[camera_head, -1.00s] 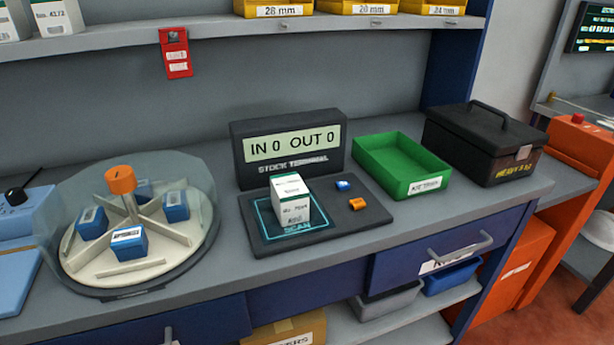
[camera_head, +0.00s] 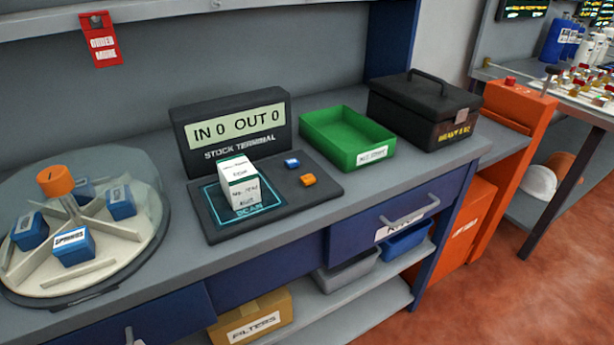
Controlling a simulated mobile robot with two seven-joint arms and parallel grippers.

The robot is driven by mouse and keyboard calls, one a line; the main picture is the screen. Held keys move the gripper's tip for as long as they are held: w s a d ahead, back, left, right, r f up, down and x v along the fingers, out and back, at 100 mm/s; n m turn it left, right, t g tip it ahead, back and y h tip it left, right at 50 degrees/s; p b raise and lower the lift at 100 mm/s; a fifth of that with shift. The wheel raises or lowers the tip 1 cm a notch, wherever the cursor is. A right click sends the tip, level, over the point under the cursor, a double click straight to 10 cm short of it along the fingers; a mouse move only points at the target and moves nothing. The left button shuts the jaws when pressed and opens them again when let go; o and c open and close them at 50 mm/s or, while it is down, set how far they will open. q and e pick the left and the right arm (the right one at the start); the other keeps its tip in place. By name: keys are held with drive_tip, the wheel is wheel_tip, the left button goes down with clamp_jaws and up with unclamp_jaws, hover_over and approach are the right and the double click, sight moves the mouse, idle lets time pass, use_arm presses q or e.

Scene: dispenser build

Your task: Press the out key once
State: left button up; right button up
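The stock terminal (camera_head: 236,133) stands on the bench, and its screen reads "IN 0 OUT 0". Its dark base pad (camera_head: 285,209) lies in front of the screen. On the pad's right are two small keys, a blue key (camera_head: 292,163) and an orange key (camera_head: 308,180); any lettering on them is too small to read. A white box with a green stripe (camera_head: 240,184) stands upright on the scan square, left of the keys. Neither of my grippers is in view.
A round carousel (camera_head: 90,262) with blue boxes and an orange knob is at left. A green tray (camera_head: 345,135) and a black toolbox (camera_head: 423,110) stand right of the terminal. A blue drawer with a handle (camera_head: 410,208) is below the bench edge.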

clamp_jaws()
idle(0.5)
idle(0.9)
